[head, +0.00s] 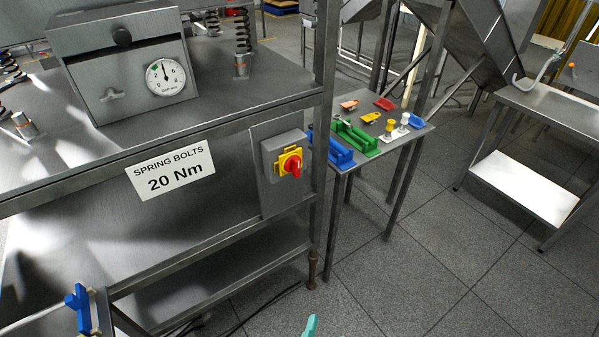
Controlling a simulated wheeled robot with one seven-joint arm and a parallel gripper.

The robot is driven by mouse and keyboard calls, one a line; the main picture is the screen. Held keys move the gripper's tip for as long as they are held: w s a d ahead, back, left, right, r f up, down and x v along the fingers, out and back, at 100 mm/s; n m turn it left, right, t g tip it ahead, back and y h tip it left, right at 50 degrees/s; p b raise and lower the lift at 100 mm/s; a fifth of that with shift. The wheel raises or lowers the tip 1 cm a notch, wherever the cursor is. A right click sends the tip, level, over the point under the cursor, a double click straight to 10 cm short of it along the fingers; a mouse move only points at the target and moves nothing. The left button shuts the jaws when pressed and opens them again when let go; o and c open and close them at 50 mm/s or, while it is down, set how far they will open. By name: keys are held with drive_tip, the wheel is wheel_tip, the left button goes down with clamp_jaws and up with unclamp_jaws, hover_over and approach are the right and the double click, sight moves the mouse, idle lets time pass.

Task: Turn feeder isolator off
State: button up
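The feeder isolator is a red rotary knob (292,164) on a yellow plate (283,169), fixed to a grey box (268,153) on a metal panel at the right end of the steel bench. The knob's exact angle is too small to tell. A teal tip (311,325) shows at the bottom edge and looks like the end of my gripper. It is below the isolator and apart from it. The rest of the gripper is out of the picture, so its opening is hidden.
A "SPRING BOLTS 20 Nm" label (171,169) hangs on the bench edge left of the isolator. A gauge box (125,62) and springs stand on top. A small table (356,158) with coloured parts is at right. The floor (430,265) in front is clear.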

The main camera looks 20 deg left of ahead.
drive_tip(key=w+a+r+m+y, duration=0.2)
drive_tip(key=w+a+r, duration=0.15)
drive_tip(key=w, duration=0.35)
drive_tip(key=w+a+r+m+y, duration=0.2)
drive_tip(key=w+r, duration=0.3)
drive_tip(key=w, duration=0.1)
drive_tip(key=m+y, duration=0.1)
drive_tip(key=y, duration=0.3)
approach(297, 170)
drive_tip(key=x, duration=0.9)
drive_tip(key=shift+f, duration=0.1)
drive_tip(key=c, duration=1.1)
